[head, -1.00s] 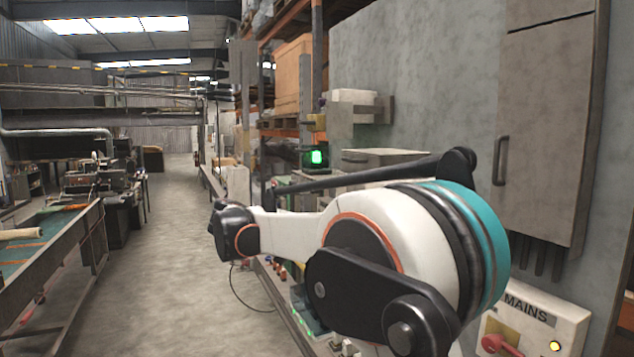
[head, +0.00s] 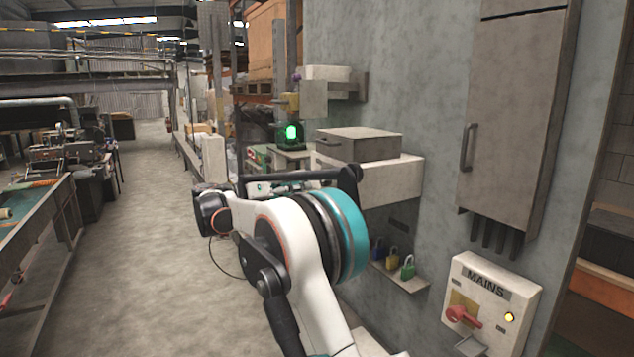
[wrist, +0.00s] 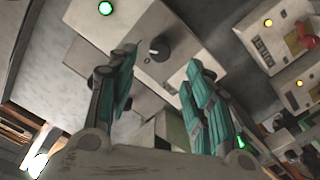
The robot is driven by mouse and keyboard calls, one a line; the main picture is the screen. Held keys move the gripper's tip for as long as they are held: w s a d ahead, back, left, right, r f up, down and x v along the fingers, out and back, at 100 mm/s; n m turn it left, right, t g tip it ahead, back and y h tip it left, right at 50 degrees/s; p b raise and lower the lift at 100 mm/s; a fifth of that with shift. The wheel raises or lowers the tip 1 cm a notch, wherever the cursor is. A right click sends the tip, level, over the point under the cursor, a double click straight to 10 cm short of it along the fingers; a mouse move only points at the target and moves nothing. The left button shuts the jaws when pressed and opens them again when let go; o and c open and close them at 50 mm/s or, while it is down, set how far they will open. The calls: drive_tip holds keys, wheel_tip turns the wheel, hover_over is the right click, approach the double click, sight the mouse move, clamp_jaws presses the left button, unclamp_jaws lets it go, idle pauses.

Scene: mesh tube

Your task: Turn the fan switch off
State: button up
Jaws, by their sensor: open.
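In the wrist view my gripper (wrist: 160,78) is open and empty, with its teal-padded fingers apart. Beyond the gap between the fingers is a pale box with a dark round knob (wrist: 158,48). No fan label is readable, so I cannot tell whether this knob is the fan switch. In the head view my arm's folded links fill the middle, and the gripper fingers cannot be made out there.
A MAINS panel (head: 487,290) with a red rotary switch (head: 463,317) and yellow lamp is on the wall at right. Padlocks (head: 392,259) stand on a small shelf. A grey cabinet (head: 515,120) hangs above. The aisle floor (head: 150,200) at left is clear.

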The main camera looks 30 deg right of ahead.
sight(321, 181)
drive_tip(key=d, duration=0.6)
drive_tip(key=shift+w+d, duration=0.15)
drive_tip(key=shift+d, duration=0.15)
drive_tip(key=c, duration=1.1)
